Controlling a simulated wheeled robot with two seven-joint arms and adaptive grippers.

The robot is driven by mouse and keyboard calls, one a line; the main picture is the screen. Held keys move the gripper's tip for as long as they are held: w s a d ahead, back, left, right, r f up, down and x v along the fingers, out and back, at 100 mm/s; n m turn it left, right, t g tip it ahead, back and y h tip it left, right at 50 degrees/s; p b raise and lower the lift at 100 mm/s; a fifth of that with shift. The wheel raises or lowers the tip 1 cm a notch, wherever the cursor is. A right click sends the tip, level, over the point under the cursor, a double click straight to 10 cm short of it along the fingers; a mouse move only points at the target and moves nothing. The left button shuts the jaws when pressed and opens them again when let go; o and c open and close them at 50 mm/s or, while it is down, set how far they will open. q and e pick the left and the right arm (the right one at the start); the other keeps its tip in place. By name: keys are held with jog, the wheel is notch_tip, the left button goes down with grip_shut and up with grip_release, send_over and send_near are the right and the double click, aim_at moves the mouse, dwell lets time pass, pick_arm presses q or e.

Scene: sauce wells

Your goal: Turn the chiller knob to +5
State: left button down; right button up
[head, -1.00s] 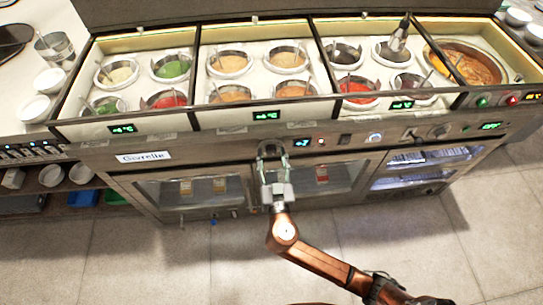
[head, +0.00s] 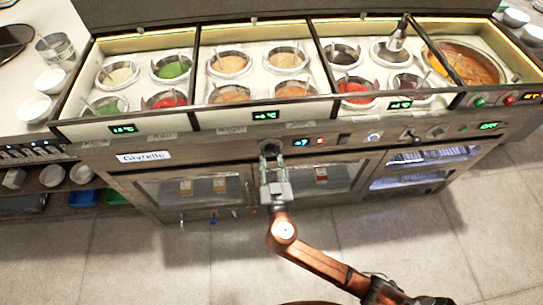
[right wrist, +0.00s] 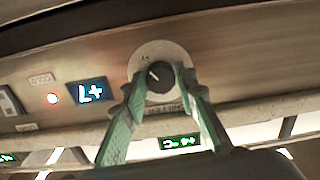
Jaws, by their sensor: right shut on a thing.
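The chiller knob (head: 270,148) is a dark round knob on the front panel of the sauce counter. My right gripper (head: 272,160) is shut on it, coming up from below. In the right wrist view, the green fingers (right wrist: 162,88) close on both sides of the dark knob (right wrist: 158,76), with a pale dial plate around it. The small blue-lit display (head: 301,142) is beside the knob. In the right wrist view the display (right wrist: 92,92) appears upside down and seems to read +7. My left gripper is not in view.
A red lamp (head: 320,141) glows beside the display. Other switches and a second knob (head: 437,131) lie along the panel to the right. Sauce wells fill the counter top above. Glass doors are below the panel, and the floor in front is clear.

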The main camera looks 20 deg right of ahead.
jog(key=shift+r+n, duration=0.1)
jog(key=shift+n, duration=0.2)
jog(key=n+p, duration=0.3)
jog(key=n, duration=0.4)
jog(key=shift+p, duration=0.4)
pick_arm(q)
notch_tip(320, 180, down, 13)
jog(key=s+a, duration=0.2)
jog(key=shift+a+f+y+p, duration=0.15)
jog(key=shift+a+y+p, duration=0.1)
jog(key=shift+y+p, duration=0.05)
pick_arm(e)
jog(key=shift+n, duration=0.7)
jog(key=o, duration=1.2)
jog(key=shift+c, duration=0.2)
jog(key=v, duration=1.2)
